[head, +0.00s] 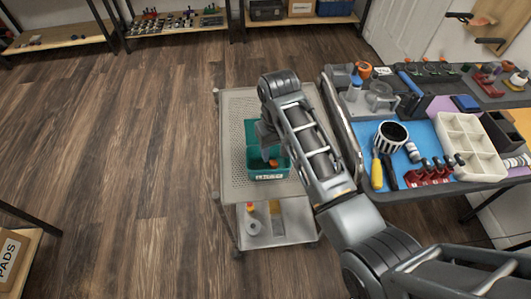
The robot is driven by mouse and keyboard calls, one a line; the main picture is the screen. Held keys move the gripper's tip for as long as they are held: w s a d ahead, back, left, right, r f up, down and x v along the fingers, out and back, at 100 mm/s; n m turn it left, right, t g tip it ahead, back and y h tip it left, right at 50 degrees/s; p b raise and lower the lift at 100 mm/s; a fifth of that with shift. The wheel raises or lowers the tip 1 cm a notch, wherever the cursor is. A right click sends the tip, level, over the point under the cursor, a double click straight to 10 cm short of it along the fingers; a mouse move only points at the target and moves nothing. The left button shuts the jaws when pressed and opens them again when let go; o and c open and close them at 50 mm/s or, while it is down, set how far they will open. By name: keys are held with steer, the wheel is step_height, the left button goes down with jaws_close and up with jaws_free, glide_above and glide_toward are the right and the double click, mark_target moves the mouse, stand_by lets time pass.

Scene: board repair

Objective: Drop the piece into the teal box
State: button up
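The teal box (252,167) stands on the top shelf of a grey perforated cart (241,118) and has a white label on its front. My gripper (268,148) points down over the box, with its end at or within the box opening. A small orange thing (273,162) shows at the gripper's lower end, inside the box's outline. I cannot tell whether it is held or lies in the box. The fingertips are too small and partly hidden to tell open from shut. My arm covers the cart's right side.
A workbench on the right holds a blue mat (420,132), a white divided tray (468,145), a striped cup (391,135) and several tools. The cart's lower shelf carries a grey roll (253,228). Shelves line the back wall. The wooden floor at left is clear.

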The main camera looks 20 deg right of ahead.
step_height(320, 180, up, 8)
stand_by(0.7)
steer(key=shift+f, duration=0.15)
